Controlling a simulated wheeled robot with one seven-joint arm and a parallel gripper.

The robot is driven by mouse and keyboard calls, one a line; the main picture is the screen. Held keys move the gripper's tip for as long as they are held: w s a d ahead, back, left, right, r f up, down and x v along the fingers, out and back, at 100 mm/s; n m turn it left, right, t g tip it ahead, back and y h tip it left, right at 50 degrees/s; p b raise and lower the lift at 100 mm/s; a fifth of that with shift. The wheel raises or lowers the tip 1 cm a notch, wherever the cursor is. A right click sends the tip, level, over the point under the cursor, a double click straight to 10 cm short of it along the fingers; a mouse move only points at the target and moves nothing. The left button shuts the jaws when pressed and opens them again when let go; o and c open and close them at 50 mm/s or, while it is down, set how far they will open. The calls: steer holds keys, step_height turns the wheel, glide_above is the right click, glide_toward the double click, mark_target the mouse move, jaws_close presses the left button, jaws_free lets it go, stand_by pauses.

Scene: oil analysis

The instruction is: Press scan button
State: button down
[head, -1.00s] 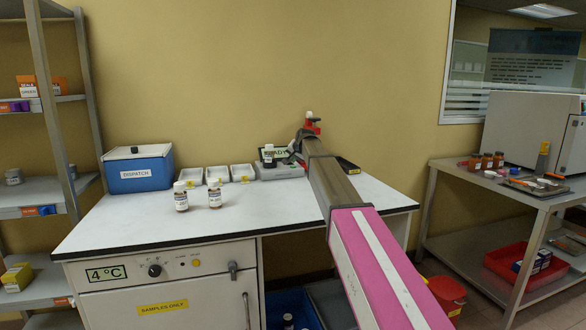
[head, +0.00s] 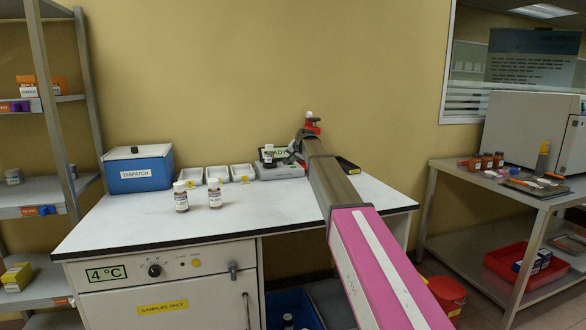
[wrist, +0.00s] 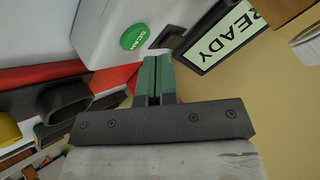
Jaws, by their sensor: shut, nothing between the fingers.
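The green round scan button (wrist: 135,37) is on the pale scanner housing, above and slightly left of my gripper's tips in the wrist view. My gripper (wrist: 158,62) is shut and empty, its green fingers together. The tips appear close to the button, but I cannot tell whether they touch anything. A lit display (wrist: 228,38) reading READY is right of the button. In the head view the scanner (head: 280,172) stands at the back of the white table, partly hidden by my arm. A small bottle (head: 268,154) stands at the scanner.
Two labelled bottles (head: 198,195) stand mid-table. Several white trays (head: 217,174) and a blue dispatch box (head: 138,168) are along the back. The table's front right is clear apart from my arm above it. A shelf (head: 40,200) stands at left, a metal bench (head: 440,185) at right.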

steer(key=shift+f, duration=0.15)
stand_by(0.4)
steer(key=shift+f, duration=0.25)
steer(key=shift+f, duration=0.4)
stand_by(0.7)
steer(key=shift+r, duration=0.8)
steer(key=shift+r, duration=0.1)
steer(key=shift+r, duration=2.45)
